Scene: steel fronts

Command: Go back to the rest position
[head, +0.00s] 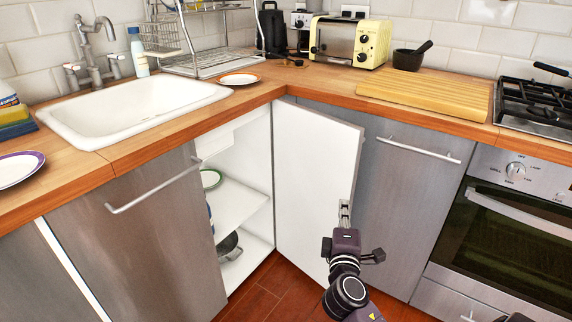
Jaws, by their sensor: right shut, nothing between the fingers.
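My right gripper (345,209) comes up from the bottom, right of the middle, with its fingers together and nothing between them. It overlaps the lower free edge of an open corner cabinet door (312,170); I cannot tell whether it touches it. The door's white inner face shows. My left gripper is not in view.
The open corner cabinet (238,200) has white shelves with a green-rimmed plate (210,179) and a dark pan (228,243). Steel fronts with bar handles (155,188) stand on both sides; an oven (510,235) is at right. Red-brown floor (262,292) shows below.

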